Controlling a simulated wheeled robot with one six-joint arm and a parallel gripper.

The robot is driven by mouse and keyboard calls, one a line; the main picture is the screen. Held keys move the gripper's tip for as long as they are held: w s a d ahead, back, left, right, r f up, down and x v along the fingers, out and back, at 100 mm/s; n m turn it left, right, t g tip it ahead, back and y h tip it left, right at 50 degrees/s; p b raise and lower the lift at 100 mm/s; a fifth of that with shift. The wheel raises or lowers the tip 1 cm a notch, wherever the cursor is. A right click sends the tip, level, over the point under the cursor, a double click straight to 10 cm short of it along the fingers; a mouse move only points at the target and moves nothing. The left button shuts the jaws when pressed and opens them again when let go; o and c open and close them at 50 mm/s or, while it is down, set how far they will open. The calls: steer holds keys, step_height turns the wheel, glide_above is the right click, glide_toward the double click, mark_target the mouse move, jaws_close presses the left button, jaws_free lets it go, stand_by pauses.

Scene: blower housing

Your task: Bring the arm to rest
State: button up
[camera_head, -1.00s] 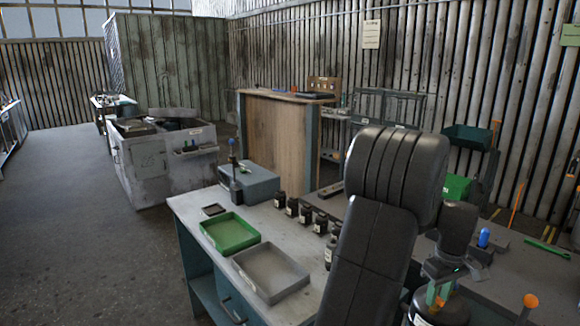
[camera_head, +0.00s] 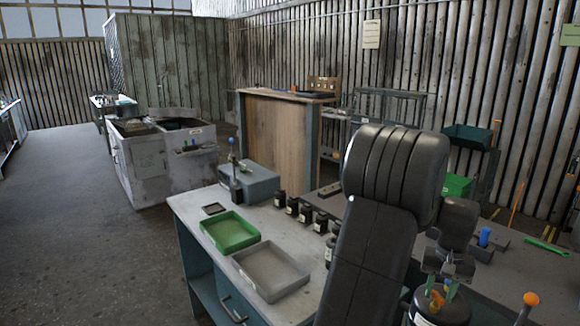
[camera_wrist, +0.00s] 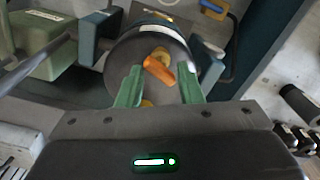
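My gripper (camera_head: 439,298) is at the lower right of the head view, at the end of my black arm. In the wrist view my gripper (camera_wrist: 159,80) shows two green fingers spread apart, with no object clearly held between them. Below the fingers is a dark round container (camera_wrist: 182,62), which also shows in the head view (camera_head: 440,314). An orange piece (camera_wrist: 158,69) and yellowish parts show in or over it between the fingertips. I cannot tell whether the fingers touch the container.
The bench (camera_head: 190,208) carries a green tray (camera_head: 230,232), a grey tray (camera_head: 270,270) and several small black bottles (camera_head: 292,206). A blue-handled tool (camera_head: 484,238) stands right of my wrist. An orange-topped post (camera_head: 531,299) is close at the lower right. Open floor (camera_head: 80,240) lies left.

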steer(key=m, duration=0.5)
steer(key=shift+r+b, duration=0.35)
steer(key=shift+r, duration=1.05)
steer(key=shift+a, duration=0.1)
